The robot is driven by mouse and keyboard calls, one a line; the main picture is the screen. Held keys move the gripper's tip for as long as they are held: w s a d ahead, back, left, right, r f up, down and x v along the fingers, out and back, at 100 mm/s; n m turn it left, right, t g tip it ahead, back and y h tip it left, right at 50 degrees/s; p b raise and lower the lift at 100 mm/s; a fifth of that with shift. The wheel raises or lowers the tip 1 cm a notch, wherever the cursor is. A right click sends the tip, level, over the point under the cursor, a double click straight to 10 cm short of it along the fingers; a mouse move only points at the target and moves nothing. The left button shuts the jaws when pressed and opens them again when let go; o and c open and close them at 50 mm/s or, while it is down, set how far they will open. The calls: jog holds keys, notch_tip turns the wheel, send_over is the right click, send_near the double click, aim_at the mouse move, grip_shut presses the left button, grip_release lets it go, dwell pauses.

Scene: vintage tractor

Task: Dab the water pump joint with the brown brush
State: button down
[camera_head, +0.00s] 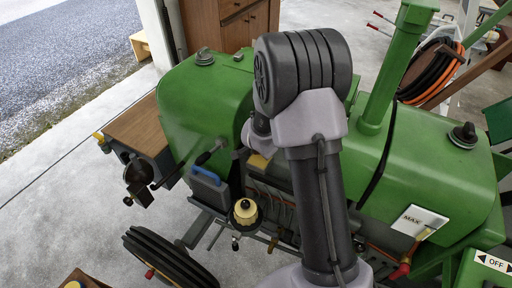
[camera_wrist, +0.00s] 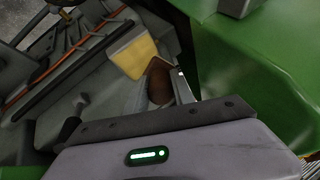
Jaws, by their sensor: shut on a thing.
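In the wrist view my gripper (camera_wrist: 162,75) is shut on a brush (camera_wrist: 158,84) with a rounded brown handle. Its broad pale-yellow bristle end (camera_wrist: 133,51) points up and left, over the grey engine side. In the head view a yellow patch (camera_head: 258,160), probably the bristles, shows beside the engine; my arm hides my gripper and the handle. The green tractor (camera_head: 437,160) fills the middle of the head view. I cannot single out the water pump joint among the grey engine parts (camera_wrist: 75,85), nor tell whether the bristles touch anything.
Green bodywork (camera_wrist: 255,80) stands close to the right of my gripper in the wrist view. An orange pipe (camera_wrist: 55,67) runs along the engine. A blue-grey box (camera_head: 208,188) and a cream-topped round container (camera_head: 244,212) sit left of my arm. A red-handled tool (camera_head: 402,268) lies at right.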

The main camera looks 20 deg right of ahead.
jog(key=shift+s+d, duration=0.2)
jog(key=shift+s, duration=0.05)
jog(key=shift+w+a, duration=0.1)
jog(key=shift+w, duration=0.05)
jog(key=shift+w+a+r+p, duration=0.1)
jog(key=shift+w+a+p, duration=0.25)
jog(key=shift+p, duration=0.4)
jog(key=shift+w+a, duration=0.2)
jog(key=shift+w, duration=0.15)
jog(key=shift+f, duration=0.2)
jog(key=shift+s, duration=0.1)
